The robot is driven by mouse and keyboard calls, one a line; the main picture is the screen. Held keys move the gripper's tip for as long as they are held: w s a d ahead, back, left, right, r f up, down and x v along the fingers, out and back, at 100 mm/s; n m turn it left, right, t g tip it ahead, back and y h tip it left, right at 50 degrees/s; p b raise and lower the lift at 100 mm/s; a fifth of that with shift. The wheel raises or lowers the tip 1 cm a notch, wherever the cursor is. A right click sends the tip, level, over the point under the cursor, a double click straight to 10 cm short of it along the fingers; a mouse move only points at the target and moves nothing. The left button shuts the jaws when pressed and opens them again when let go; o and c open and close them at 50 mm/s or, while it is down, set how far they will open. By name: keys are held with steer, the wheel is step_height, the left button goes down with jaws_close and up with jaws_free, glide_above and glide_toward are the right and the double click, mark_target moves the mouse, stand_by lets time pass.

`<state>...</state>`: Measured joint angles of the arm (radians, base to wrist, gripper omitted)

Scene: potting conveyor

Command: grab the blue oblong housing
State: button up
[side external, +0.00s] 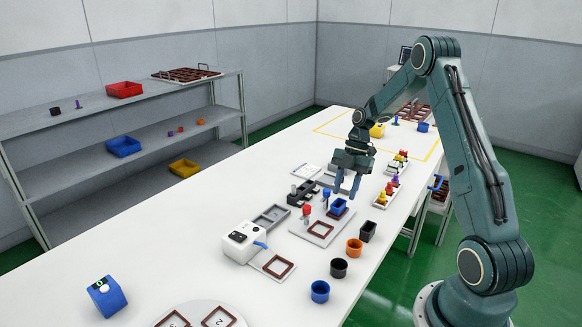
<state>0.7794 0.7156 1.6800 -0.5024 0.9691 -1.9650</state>
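A blue housing (338,207), which looks oblong, stands at a brown-framed spot on a light plate (312,232) near the middle of the white table. A round blue cup (320,292) stands at the table's front edge, and another blue container (423,127) is at the far end.
A red-topped part (307,210) stands close left of the blue housing. An orange cup (354,247), a dark cup (339,268) and a black housing (368,231) line the right edge. A white device (243,243) stands to the left.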

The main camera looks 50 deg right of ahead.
steer(key=shift+x, duration=1.5)
steer(key=shift+c, duration=0.5)
steer(key=c, duration=0.6)
